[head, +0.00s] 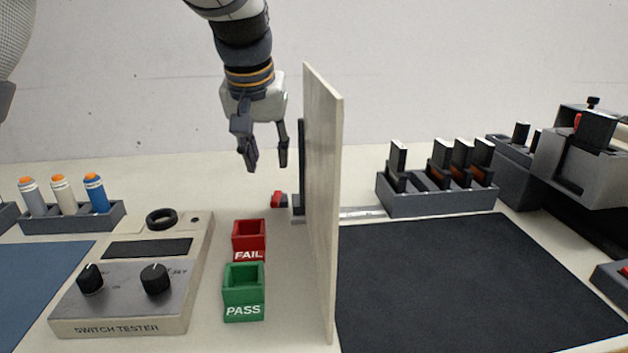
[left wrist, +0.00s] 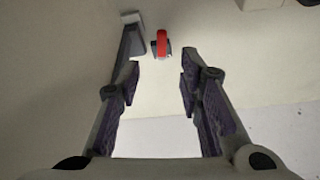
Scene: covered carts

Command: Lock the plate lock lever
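A small red lever (head: 277,199) sits low on the table at the left foot of an upright beige plate (head: 322,200), beside a dark upright bracket (head: 300,165). In the left wrist view the red lever (left wrist: 161,42) stands on a small dark base, just beyond the fingertips and roughly centred between them. My left gripper (head: 267,164) points down above and slightly left of the lever, clear of it. Its fingers (left wrist: 160,75) are apart with nothing between them. My right gripper is not in view.
Left of the plate are red FAIL (head: 249,240) and green PASS (head: 243,293) bins and a switch tester (head: 130,280). Right of it are a dark mat (head: 460,285) and a grey rack (head: 437,203). The tall plate stands close beside my gripper's right side.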

